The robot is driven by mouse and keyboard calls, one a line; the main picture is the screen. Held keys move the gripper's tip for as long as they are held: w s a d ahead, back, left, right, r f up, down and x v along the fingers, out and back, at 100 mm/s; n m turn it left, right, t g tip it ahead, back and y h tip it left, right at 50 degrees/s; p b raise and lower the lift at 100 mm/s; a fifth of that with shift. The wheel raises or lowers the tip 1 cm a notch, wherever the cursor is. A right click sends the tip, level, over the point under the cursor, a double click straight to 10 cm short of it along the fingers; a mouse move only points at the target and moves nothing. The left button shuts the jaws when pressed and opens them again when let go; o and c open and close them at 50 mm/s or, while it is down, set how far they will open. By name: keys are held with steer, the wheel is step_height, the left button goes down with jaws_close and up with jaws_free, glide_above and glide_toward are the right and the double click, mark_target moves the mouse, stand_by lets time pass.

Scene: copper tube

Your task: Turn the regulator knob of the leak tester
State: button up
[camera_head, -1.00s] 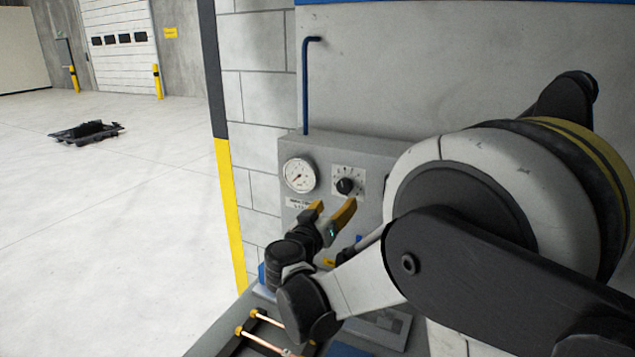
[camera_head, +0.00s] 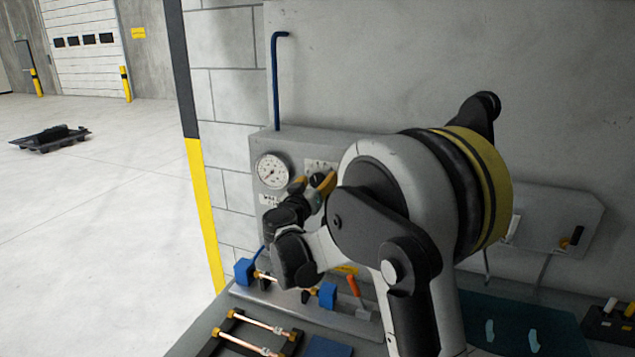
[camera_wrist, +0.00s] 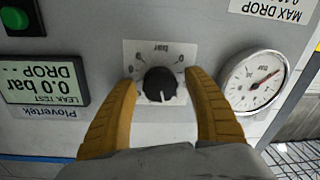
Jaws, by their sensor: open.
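The leak tester is a grey panel (camera_head: 262,148) at the wall, with a round white pressure gauge (camera_head: 272,170). Its black regulator knob (camera_head: 319,179) sits on a white scale plate right of the gauge, partly hidden by my gripper in the head view. In the wrist view the panel appears upside down, with the knob (camera_wrist: 160,85) in the middle and the gauge (camera_wrist: 252,80) on the right. My gripper (camera_head: 313,183) is open, and its yellow fingers (camera_wrist: 162,98) stand on either side of the knob with gaps; contact does not show.
A display (camera_wrist: 45,88) reading 0.0 bar and a green button (camera_wrist: 15,18) are on the panel. Below, blue clamps (camera_head: 327,295), an orange-handled lever (camera_head: 354,286) and copper tubes (camera_head: 262,323) lie on the bench. A blue hooked pipe (camera_head: 275,80) rises above.

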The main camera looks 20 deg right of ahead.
steer(key=c, duration=1.2)
